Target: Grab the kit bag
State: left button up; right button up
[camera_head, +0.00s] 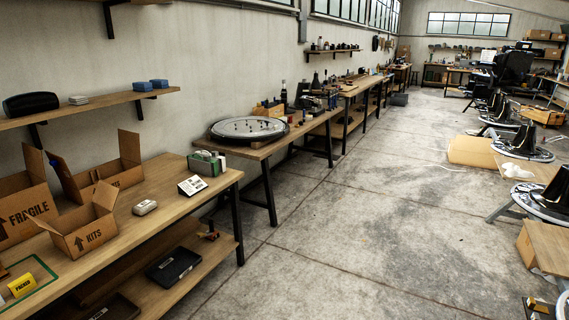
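I cannot make out a thing that is clearly the kit bag. An open cardboard box marked KITS (88,238) stands on the near wooden workbench at the left, its flaps up; its inside is mostly hidden. A small pale object (145,207) lies on the bench just right of that box; it is too small to identify. A white card with dark print (192,186) sits further right, near the bench's front edge. A yellow item marked PACKED (22,286) lies at the lower left. Neither of my grippers is in view.
A box marked FRAGILE (25,209) and another open box (112,172) stand behind the KITS box. A dark tray (174,266) lies on the lower shelf. A wall shelf (95,104) overhangs the bench. The concrete floor (350,220) in the middle is clear; chair parts stand at the right.

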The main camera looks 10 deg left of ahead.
aim_at(142, 208)
jog(key=i+u, duration=0.2)
jog(key=i, duration=0.95)
jog(key=i+l+u, duration=0.15)
jog(key=i, duration=1.05)
jog(key=i+l+u, duration=0.1)
jog(key=i+u, duration=0.35)
jog(key=i+l+u, duration=0.25)
jog(key=i+u, duration=0.2)
jog(key=i+l+u, duration=0.3)
jog(key=u, duration=0.15)
jog(key=i+l+u, duration=0.25)
jog(key=l+u, duration=0.25)
jog(key=l, duration=0.1)
